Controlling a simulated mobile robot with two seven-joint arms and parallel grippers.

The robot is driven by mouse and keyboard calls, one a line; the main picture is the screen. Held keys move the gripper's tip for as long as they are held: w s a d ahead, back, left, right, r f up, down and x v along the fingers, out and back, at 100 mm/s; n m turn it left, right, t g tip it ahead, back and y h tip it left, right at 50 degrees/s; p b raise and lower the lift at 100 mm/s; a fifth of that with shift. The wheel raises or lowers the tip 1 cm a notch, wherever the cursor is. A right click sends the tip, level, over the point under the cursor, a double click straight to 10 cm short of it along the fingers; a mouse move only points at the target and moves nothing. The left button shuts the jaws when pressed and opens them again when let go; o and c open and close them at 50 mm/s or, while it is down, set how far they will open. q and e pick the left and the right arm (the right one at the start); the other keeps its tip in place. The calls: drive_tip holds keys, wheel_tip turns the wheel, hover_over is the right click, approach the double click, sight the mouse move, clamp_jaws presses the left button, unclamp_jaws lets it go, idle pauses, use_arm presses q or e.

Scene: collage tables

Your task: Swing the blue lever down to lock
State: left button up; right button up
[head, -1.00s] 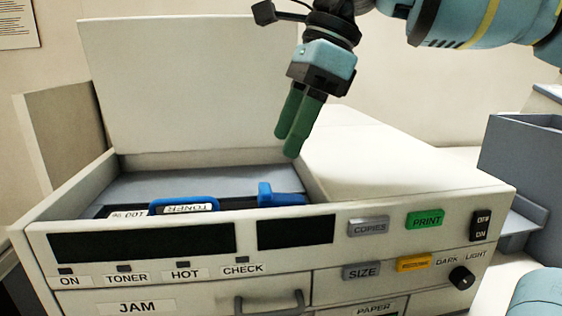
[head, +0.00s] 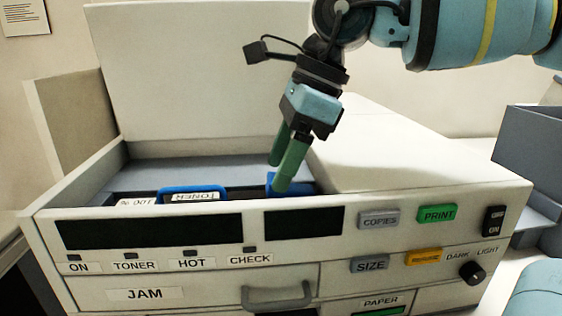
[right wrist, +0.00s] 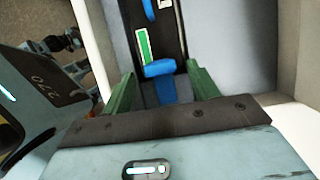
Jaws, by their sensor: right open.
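The blue lever (right wrist: 160,69) lies between the two open green fingers of my right gripper (right wrist: 160,85) in the right wrist view. In the head view the fingers of the right gripper (head: 279,172) point down into the copier's open bay and partly hide the lever (head: 305,187). I cannot tell whether a finger touches the lever. A blue-edged toner cartridge (head: 192,190) with a TONER label sits in the bay, left of the lever. My left gripper is not in view.
The copier's raised white lid (head: 200,75) stands behind the bay. The front panel (head: 345,250) carries buttons, a switch, a knob and a JAM drawer with a handle. A grey bin (head: 530,150) stands at the right.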

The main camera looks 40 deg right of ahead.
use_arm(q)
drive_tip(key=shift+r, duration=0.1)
use_arm(e)
drive_tip(key=shift+a+f, duration=0.1)
drive_tip(key=shift+f, duration=0.3)
drive_tip(key=shift+c, duration=0.3)
drive_tip(key=c, duration=0.9)
drive_tip(key=shift+w+a+f+h+b, duration=0.2)
drive_tip(key=shift+w+f+h+b, duration=0.15)
drive_tip(key=shift+h+b, duration=0.1)
drive_tip(key=shift+c, duration=0.2)
drive_tip(key=shift+a+g+h, duration=0.15)
drive_tip(key=shift+g+h, duration=0.2)
drive_tip(key=shift+g, duration=0.15)
drive_tip(key=shift+s, duration=0.1)
drive_tip(key=o, duration=1)
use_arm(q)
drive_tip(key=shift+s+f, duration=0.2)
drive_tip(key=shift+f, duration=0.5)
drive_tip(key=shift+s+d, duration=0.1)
